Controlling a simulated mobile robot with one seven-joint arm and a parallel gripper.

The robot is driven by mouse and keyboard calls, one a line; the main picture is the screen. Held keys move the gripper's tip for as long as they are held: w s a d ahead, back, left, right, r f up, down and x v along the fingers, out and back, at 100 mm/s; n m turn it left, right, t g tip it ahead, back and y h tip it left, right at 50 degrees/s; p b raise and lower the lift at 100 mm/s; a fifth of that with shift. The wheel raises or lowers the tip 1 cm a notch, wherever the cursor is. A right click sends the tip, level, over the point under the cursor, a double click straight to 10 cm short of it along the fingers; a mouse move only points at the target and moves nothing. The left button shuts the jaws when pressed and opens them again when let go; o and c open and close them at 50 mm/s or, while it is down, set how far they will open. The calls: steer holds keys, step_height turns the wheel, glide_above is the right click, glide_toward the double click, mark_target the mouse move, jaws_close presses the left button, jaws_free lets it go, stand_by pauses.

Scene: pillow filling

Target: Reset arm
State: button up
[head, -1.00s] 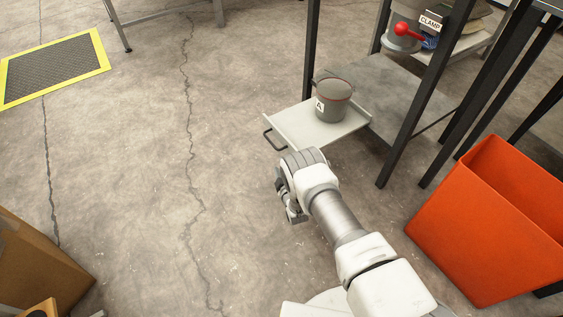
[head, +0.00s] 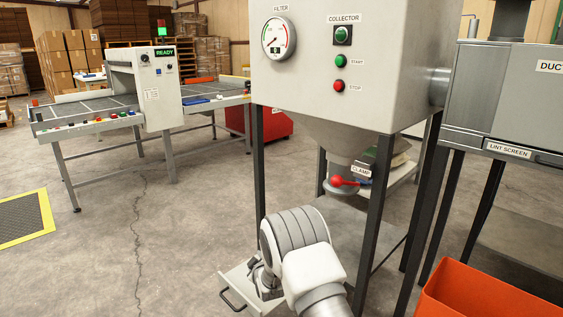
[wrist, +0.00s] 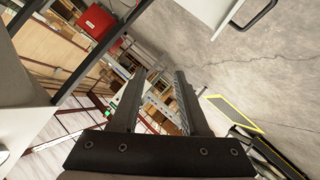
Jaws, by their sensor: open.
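My arm reaches up from the bottom of the head view, its rounded grey and white wrist in front of the collector stand. My gripper (wrist: 157,85) shows in the wrist view with its two dark fingers apart and only background between them. In the head view the gripper is mostly hidden behind the wrist, above a pale pull-out tray (head: 238,276) with a dark handle. The pot marked A is not visible in the head view; my arm covers most of the tray.
The collector cabinet (head: 318,100) stands on dark legs, with a red clamp lever (head: 343,181) below its funnel. An orange bin (head: 480,292) is at lower right, below the lint screen duct (head: 510,100). A conveyor table (head: 85,125) stands back left.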

steer(key=s+d+r+m+g+h, duration=0.15)
steer(key=d+r, duration=0.25)
steer(key=r, duration=0.4)
steer(key=s+d+r+m, duration=0.2)
steer(key=d+r, duration=0.1)
steer(key=r, duration=0.5)
steer(key=s+d+r+m+g, duration=0.2)
steer(key=s+d+r, duration=0.5)
steer(key=s+r, duration=0.35)
steer(key=s+d+r+m+g+h, duration=0.1)
steer(key=s+d+r+m, duration=0.15)
steer(key=s, duration=0.75)
steer(key=s+d+r+m+g, duration=0.1)
steer(key=s+d, duration=0.2)
steer(key=s, duration=0.8)
steer(key=s+d+r+m+g+h, duration=0.1)
steer(key=s+d+m, duration=0.15)
steer(key=s, duration=0.75)
step_height(320, 180, up, 28)
steer(key=p, duration=2.8)
steer(key=shift+s+d+r, duration=0.2)
steer(key=shift+s, duration=0.15)
